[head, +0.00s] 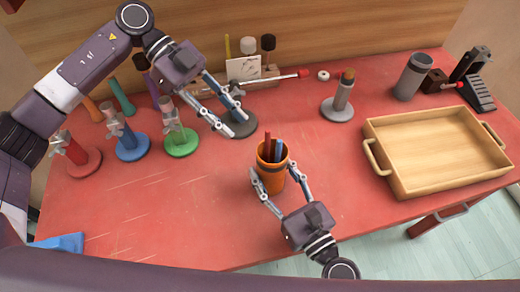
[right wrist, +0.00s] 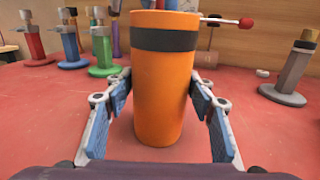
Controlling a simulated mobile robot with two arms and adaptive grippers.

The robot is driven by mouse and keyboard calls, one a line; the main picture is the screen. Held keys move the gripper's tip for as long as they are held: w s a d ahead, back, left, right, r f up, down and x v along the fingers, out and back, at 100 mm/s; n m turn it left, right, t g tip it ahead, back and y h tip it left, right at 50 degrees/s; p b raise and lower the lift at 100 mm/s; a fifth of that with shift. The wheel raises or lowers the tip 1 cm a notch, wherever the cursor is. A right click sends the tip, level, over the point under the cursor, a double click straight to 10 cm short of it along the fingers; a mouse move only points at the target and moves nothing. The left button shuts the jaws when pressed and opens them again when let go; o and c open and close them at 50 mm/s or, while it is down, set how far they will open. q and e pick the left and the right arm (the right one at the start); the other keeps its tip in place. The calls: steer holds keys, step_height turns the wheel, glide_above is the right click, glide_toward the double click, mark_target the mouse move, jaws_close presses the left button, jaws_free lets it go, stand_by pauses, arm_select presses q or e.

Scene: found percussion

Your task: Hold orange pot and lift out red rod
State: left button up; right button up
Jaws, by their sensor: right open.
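The orange pot (head: 271,178) with a dark band stands upright near the middle of the red table. A red rod (head: 267,144) and a blue rod (head: 279,149) stick out of its top; their lower parts are hidden inside. My right gripper (head: 273,171) is open, one finger on each side of the pot. In the right wrist view, the pot (right wrist: 160,95) stands between the spread fingers, with a visible gap at least low down. My left gripper (head: 232,126) is open and empty, up and left of the pot, in front of a dark round base.
Red (head: 75,153), blue (head: 129,145) and green (head: 180,138) stands are at the left. A grey stand (head: 341,100) is behind right of the pot. A wooden tray (head: 385,180) and grey cup (head: 412,77) are at the right. The front left table is mostly clear.

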mark_target(259, 151)
steer(key=shift+x, duration=3.35)
steer(key=shift+d, duration=0.1)
steer(key=shift+c, duration=0.4)
jaws_close()
steer(key=shift+f, duration=0.1)
